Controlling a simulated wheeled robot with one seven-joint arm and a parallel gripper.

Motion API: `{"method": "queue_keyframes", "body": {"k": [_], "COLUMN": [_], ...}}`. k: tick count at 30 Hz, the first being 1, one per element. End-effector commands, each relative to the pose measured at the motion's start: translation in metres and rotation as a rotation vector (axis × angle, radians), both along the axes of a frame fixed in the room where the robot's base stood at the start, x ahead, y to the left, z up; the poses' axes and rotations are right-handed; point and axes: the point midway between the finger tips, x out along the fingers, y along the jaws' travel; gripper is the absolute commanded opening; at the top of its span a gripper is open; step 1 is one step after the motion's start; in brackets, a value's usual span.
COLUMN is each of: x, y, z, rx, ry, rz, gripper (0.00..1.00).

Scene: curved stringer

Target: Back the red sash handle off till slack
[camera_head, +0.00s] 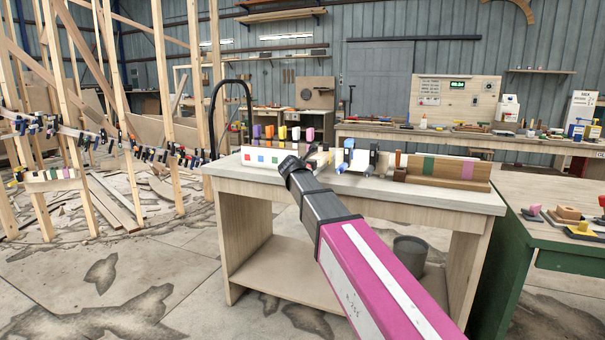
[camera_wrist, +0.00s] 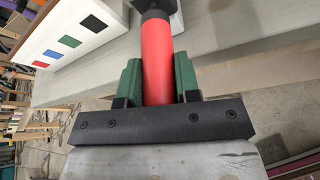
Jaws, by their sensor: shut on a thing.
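The red sash handle (camera_wrist: 157,50) is a smooth red cylinder in the middle of the wrist view, with a dark part at its top end. My gripper (camera_wrist: 158,82) has its two green finger pads on either side of the handle and is shut on it. The lower end of the handle is hidden behind the dark gripper body. In the head view my arm reaches over the workbench (camera_head: 400,190) and hides the handle and the fingers. Whether the handle's screw is tight or slack cannot be told.
A white box (camera_head: 255,157) with coloured squares stands on the bench, with several coloured clamps behind it. A blue clamp (camera_head: 346,155) stands right of my arm. A wooden block with coloured bands (camera_head: 447,170) lies farther right. A green table (camera_head: 540,230) stands at the right.

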Motion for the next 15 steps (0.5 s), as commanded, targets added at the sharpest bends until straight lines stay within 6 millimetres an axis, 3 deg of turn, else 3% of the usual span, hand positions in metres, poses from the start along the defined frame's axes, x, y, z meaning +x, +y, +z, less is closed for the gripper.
{"method": "queue_keyframes", "body": {"k": [15], "x": [-0.0005], "y": [-0.0007], "z": [-0.0007], "rx": [-0.125], "ry": [0.047], "rz": [-0.001], "gripper": [0.07]}}
